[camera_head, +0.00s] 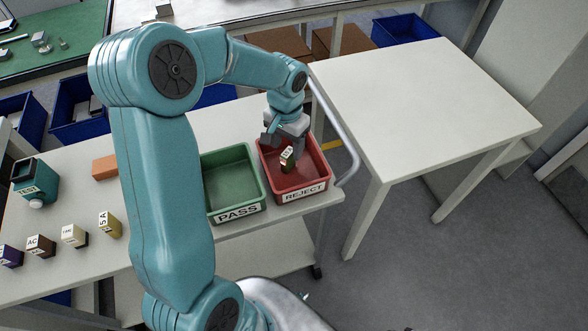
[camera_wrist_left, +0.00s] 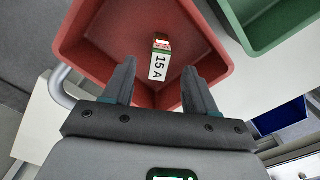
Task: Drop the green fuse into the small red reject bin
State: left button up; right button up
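The fuse (camera_head: 287,160) is a small dark-sided block with a white label, inside the outline of the red REJECT bin (camera_head: 321,179). In the left wrist view the fuse (camera_wrist_left: 160,62) reads "15 A", with a green edge and a red stripe. My left gripper (camera_head: 284,147) points down over the bin. In the wrist view its fingers (camera_wrist_left: 160,82) are spread wide, with gaps on both sides of the fuse. I cannot tell whether the fuse rests on the bin floor or is in the air. My right gripper is not in view.
A green PASS bin (camera_head: 232,181) stands left of the red bin. Several other blocks, including a yellow one (camera_head: 109,224), stand at left near a teal TEST unit (camera_head: 36,182) and an orange block (camera_head: 105,167). An empty white table (camera_head: 420,110) is at right.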

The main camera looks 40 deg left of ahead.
pick_arm(q)
notch_tip(320, 180, up, 16)
jog(key=shift+r+p, duration=0.2)
jog(key=shift+p, duration=0.2)
jog(key=shift+s, duration=0.1)
dwell(0.4)
